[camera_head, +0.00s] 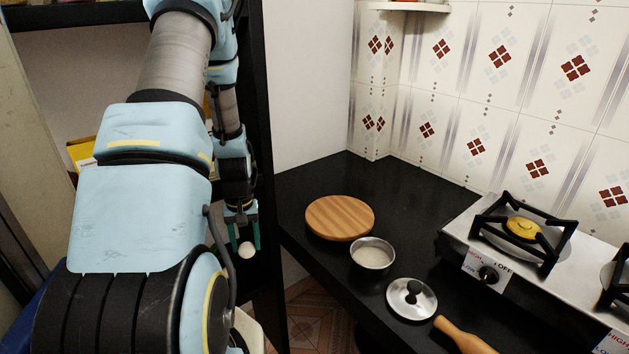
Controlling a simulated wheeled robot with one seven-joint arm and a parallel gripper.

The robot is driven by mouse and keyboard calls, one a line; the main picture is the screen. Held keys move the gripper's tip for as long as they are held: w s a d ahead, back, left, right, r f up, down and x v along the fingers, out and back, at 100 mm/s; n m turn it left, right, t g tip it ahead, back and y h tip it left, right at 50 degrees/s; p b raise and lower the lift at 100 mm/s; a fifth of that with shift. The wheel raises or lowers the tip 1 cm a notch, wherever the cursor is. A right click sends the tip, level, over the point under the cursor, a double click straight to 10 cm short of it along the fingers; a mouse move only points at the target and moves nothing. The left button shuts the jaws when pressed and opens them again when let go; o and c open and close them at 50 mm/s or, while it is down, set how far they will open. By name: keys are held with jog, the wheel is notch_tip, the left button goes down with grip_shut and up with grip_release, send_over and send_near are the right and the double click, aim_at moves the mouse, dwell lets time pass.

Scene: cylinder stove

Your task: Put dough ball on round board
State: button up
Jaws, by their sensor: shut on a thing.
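The dough ball (246,250) is small, round and whitish. My gripper (246,238) points down with its teal fingers shut on the ball, to the left of the black counter's edge and in front of the dark shelf. The round board (340,216) is a flat wooden disc with light stripes, lying on the counter to the right of my gripper. Its top is bare. The ball is apart from the board.
A steel bowl with whitish contents (372,254) stands just in front of the board. A round lid with a black knob (411,299) and a wooden rolling pin (461,334) lie nearer. A gas stove (489,252) stands at the right. The counter behind the board is clear.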

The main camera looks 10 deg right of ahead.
jog(key=shift+n, duration=0.9)
jog(key=w+d+r, duration=0.3)
jog(key=d, duration=0.3)
jog(key=w+d+r+b, duration=0.1)
jog(key=w+d+r, duration=0.2)
jog(key=d, duration=0.4)
jog(key=w+d+r, duration=0.3)
jog(key=d, duration=0.3)
jog(key=shift+w+d+b, duration=0.1)
jog(key=shift+d+b, duration=0.3)
notch_tip(320, 180, up, 4)
send_over(339, 213)
jog(key=shift+n, duration=0.3)
notch_tip(339, 213, down, 10)
jog(key=p, duration=0.3)
jog(key=shift+r, duration=0.2)
jog(key=shift+f, duration=0.1)
jog(key=o, duration=1.2)
